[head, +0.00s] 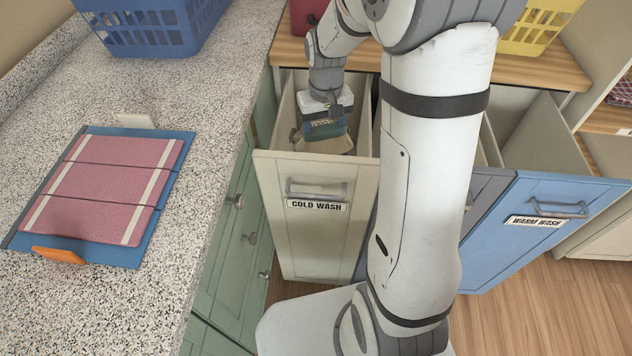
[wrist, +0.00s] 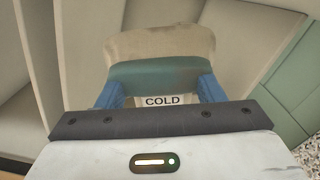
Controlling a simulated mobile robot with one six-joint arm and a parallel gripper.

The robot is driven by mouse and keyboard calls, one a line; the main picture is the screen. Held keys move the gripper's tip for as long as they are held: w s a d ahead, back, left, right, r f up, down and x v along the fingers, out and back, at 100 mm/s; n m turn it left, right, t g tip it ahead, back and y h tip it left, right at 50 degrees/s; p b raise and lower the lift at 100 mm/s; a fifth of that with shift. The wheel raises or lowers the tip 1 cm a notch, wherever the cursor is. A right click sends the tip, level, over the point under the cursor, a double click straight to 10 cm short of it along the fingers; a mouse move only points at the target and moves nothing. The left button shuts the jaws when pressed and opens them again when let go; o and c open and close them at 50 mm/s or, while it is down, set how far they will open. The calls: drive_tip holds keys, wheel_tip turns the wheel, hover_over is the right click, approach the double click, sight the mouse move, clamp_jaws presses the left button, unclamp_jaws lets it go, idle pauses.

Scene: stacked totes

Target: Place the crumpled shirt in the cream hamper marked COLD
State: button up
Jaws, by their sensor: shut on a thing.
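The cream hamper (head: 317,240) is pulled open, with a COLD WASH label on its front. My gripper (head: 325,132) points down inside its open top. It is shut on a beige and teal bundle, which I take as the crumpled shirt (head: 332,147). In the wrist view the shirt (wrist: 160,43) bulges out beyond the blue fingers of my gripper (wrist: 158,86). A white label reading COLD (wrist: 165,101) shows between the fingers; I cannot tell what it is fixed to. The hamper's floor and the shirt's underside are hidden.
A blue hamper (head: 535,235) marked WARM WASH stands open on the right, partly behind my arm. A speckled counter (head: 190,235) on the left holds a blue board (head: 175,175) with folded pink cloth and a blue basket (head: 150,30). Green cabinets (head: 232,225) stand beside the cream hamper.

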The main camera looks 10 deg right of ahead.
wheel_tip(320, 180, down, 28)
drive_tip(key=b, duration=0.4)
drive_tip(key=shift+w+f, duration=0.1)
drive_tip(key=shift+w, duration=0.05)
drive_tip(key=shift+f+b, duration=0.25)
drive_tip(key=shift+b, duration=0.15)
drive_tip(key=o, duration=1.4)
drive_tip(key=shift+r, duration=0.1)
wheel_tip(320, 180, up, 12)
drive_tip(key=shift+d+r+p, duration=0.1)
drive_tip(key=shift+r+p, duration=0.05)
drive_tip(key=shift+p, duration=1.1)
